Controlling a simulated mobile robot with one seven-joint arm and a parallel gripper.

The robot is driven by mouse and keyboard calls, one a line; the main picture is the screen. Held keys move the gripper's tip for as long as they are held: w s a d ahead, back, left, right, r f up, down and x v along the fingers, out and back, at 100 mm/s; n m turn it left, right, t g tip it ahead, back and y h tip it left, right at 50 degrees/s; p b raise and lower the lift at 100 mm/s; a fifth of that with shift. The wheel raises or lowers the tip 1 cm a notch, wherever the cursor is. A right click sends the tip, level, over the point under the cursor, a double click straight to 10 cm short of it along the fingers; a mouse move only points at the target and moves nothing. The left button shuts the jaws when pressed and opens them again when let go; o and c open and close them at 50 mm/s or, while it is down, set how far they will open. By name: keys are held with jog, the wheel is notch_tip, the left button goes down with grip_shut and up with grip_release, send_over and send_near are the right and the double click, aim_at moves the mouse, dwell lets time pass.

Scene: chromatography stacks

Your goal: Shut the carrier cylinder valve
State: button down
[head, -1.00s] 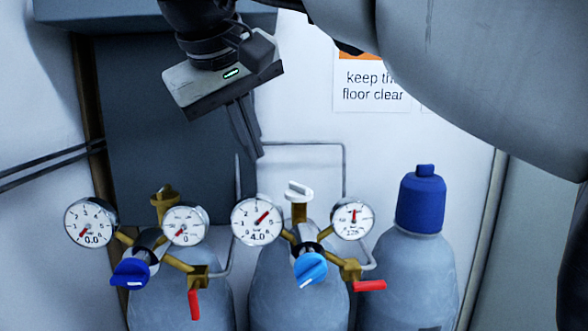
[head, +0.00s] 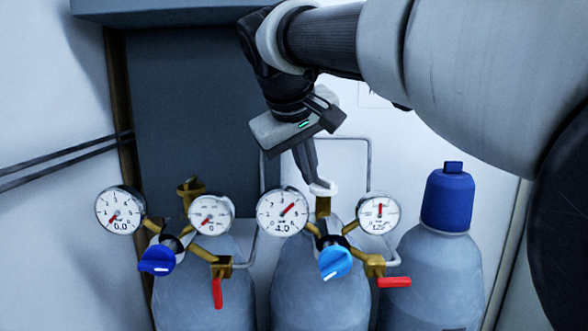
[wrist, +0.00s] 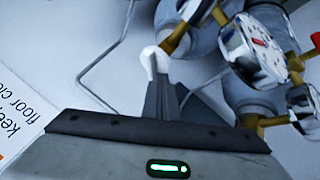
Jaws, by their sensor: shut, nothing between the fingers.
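The middle grey cylinder (head: 300,290) has a brass valve with a white handle (head: 325,189) on top. Its regulator has two gauges; the left gauge (head: 283,212) reads about 4, and the right gauge (head: 379,213) needle points up. My gripper (head: 314,180) is shut and empty, with its fingertips right at the white handle. In the wrist view the handle (wrist: 155,60) shows just beyond the closed fingers (wrist: 162,98). I cannot tell whether they touch it. No label naming the carrier cylinder is visible.
The left cylinder (head: 195,295) has a brass valve top (head: 190,188), gauges near 0 and a dark blue knob (head: 156,261). The right cylinder (head: 430,280) wears a blue cap (head: 449,197). A light blue knob (head: 336,262) and red levers (head: 394,282) stick out in front.

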jog(key=shift+r, duration=0.1)
dwell(0.3)
jog(key=m+h+p, duration=0.1)
jog(key=w+m+p, duration=0.1)
jog(key=p, duration=0.1)
jog(key=shift+d+m+g+h, duration=0.2)
jog(key=shift+m+g+h, duration=0.2)
jog(key=shift+w, duration=0.15)
jog(key=shift+w+d+p, duration=0.15)
jog(key=shift+w+p, duration=0.15)
jog(key=shift+p, duration=0.2)
dwell(0.4)
